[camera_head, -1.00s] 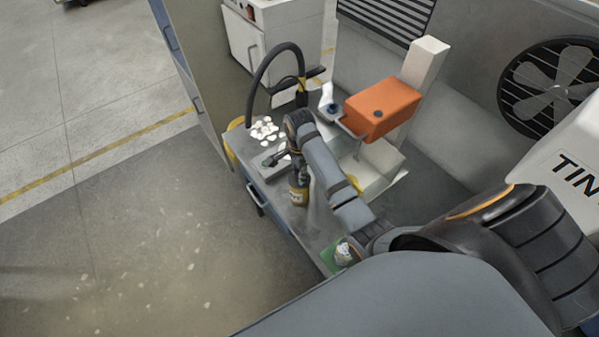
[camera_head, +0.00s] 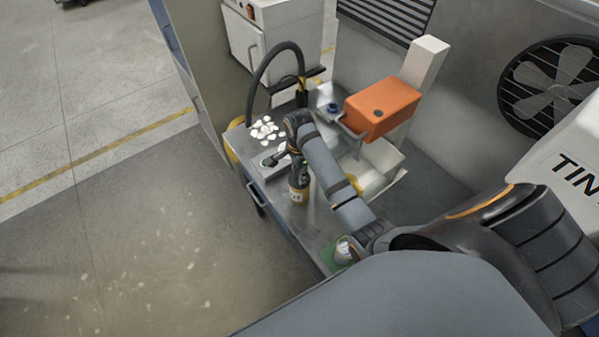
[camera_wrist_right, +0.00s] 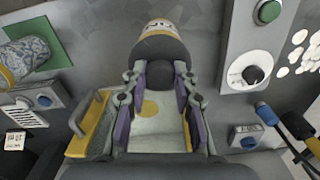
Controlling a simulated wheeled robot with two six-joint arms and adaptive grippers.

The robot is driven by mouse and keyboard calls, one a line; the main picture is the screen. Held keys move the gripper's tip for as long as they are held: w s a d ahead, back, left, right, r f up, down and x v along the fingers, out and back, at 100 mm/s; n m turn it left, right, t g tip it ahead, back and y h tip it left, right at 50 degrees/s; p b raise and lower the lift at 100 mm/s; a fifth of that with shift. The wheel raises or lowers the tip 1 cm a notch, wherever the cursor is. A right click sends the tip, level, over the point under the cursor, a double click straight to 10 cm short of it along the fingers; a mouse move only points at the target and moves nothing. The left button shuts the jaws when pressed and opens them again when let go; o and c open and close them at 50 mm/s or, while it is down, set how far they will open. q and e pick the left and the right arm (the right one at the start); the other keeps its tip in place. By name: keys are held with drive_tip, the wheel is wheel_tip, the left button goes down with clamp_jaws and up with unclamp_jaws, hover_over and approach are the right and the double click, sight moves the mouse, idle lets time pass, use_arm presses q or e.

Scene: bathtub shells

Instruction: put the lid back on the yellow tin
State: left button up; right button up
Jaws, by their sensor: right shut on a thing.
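The yellow tin (camera_head: 298,195) stands on the grey bench top, directly below my right gripper (camera_head: 297,172). In the right wrist view the tin (camera_wrist_right: 158,24) shows at the top centre as a yellow band with a pale patch. A dark grey rounded piece, seemingly the lid (camera_wrist_right: 158,48), is in front of it at the fingertips. My right gripper (camera_wrist_right: 160,72) is shut on this piece, one finger on each side. The lid lines up with the tin, but I cannot tell whether it is seated. My left gripper is not in view.
A box with a green button (camera_wrist_right: 268,12) stands close beside the tin, near white shells (camera_head: 265,130). A patterned cup (camera_wrist_right: 27,60) sits on a green mat (camera_wrist_right: 50,25).

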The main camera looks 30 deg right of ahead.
drive_tip(key=o, duration=1.6)
drive_tip(key=shift+r, duration=3.45)
drive_tip(key=shift+c, duration=0.3)
clamp_jaws()
